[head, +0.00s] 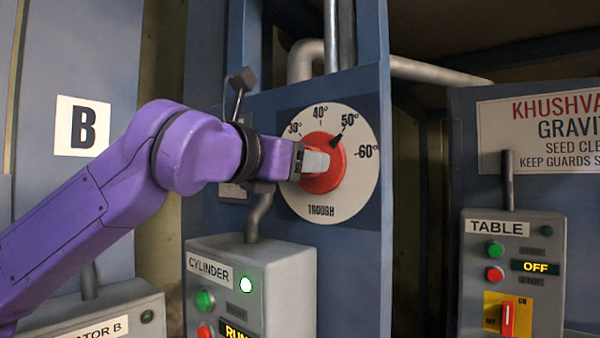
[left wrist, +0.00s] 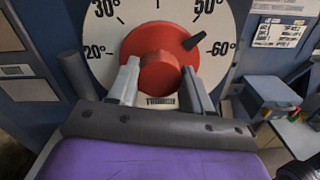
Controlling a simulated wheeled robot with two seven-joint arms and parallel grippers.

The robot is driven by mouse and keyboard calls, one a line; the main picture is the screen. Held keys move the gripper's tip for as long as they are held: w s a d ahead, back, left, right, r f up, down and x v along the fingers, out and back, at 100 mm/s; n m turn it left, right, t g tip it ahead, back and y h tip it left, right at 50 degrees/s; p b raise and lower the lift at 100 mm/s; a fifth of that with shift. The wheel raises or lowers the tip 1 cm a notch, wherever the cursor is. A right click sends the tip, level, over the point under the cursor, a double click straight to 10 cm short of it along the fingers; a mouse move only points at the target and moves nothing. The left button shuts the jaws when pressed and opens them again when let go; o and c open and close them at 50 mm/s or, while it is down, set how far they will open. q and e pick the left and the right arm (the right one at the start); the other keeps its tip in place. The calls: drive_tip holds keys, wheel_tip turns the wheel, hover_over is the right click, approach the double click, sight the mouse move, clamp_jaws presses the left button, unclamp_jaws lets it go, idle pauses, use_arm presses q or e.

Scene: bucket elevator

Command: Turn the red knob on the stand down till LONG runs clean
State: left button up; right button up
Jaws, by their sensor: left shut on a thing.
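The red knob (head: 323,181) sits at the centre of a round white dial (head: 349,198) marked TROUGH, with angle marks from 30° to 60° showing. The knob's black pointer (head: 337,140) aims up and right, close to the 50° mark; in the left wrist view (left wrist: 192,43) it appears between 50° and 60°. My left gripper (head: 314,163) is shut on the knob, one finger on each side in the left wrist view (left wrist: 157,87). My right gripper is out of view. Nothing labelled LONG is seen.
To the right is a TABLE control box (head: 543,290) reading OFF, with a red switch.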

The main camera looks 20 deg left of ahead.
use_arm(q)
drive_tip(key=shift+n+b, duration=0.6)
drive_tip(key=shift+n, duration=0.4)
drive_tip(key=o, duration=1)
drive_tip(key=shift+o, duration=0.2)
drive_tip(key=shift+w, duration=0.15)
drive_tip(key=b+v, duration=0.4)
drive_tip(key=v, duration=0.6)
drive_tip(key=shift+s, duration=0.2)
drive_tip(key=shift+a, duration=0.1)
